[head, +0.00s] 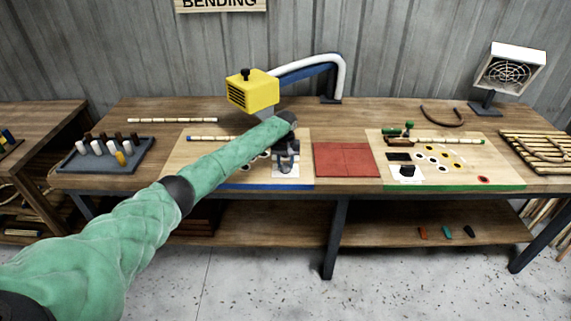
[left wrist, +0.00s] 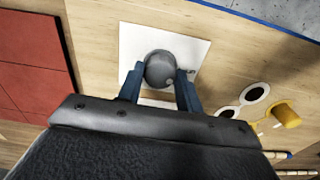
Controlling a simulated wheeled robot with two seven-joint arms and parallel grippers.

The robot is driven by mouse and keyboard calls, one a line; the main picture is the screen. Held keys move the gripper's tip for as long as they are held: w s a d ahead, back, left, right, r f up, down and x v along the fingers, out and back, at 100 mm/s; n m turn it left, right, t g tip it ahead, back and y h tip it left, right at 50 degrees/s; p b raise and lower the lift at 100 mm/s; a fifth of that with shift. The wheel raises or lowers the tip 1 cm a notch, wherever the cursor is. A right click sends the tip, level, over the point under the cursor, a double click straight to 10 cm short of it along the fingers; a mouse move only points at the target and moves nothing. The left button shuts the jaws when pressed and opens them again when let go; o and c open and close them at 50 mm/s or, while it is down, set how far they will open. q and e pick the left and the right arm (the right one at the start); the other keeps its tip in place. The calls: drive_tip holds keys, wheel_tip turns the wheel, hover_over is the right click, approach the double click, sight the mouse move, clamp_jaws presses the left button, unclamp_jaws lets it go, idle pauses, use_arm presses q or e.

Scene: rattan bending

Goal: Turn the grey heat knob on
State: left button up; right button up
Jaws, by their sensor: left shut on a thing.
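The grey heat knob (left wrist: 160,71) is a round dark-grey knob on a white square plate (left wrist: 196,47). In the left wrist view my left gripper (left wrist: 161,76) has its two blue fingers on either side of the knob, shut on it. In the head view my left gripper (head: 286,160) is low over the same white plate (head: 290,174) on the blue-edged board (head: 200,172), and it mostly hides the knob. My right gripper is not in view.
A yellow heater box (head: 252,92) hangs just behind my left arm. A red mat (head: 346,160) lies to the right, then a green-edged board (head: 455,177) with a black knob (head: 407,172). A peg tray (head: 72,163) stands at left.

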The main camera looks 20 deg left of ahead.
use_arm(q)
drive_tip(key=m, duration=0.3)
drive_tip(key=m+b, duration=0.1)
drive_tip(key=m, duration=0.3)
drive_tip(key=m+b, duration=0.1)
drive_tip(key=m, duration=0.4)
drive_tip(key=shift+m, duration=1.3)
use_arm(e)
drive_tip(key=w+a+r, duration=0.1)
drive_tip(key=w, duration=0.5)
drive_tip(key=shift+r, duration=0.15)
use_arm(q)
drive_tip(key=shift+r, duration=0.1)
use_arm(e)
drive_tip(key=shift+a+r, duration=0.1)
use_arm(q)
drive_tip(key=o, duration=1)
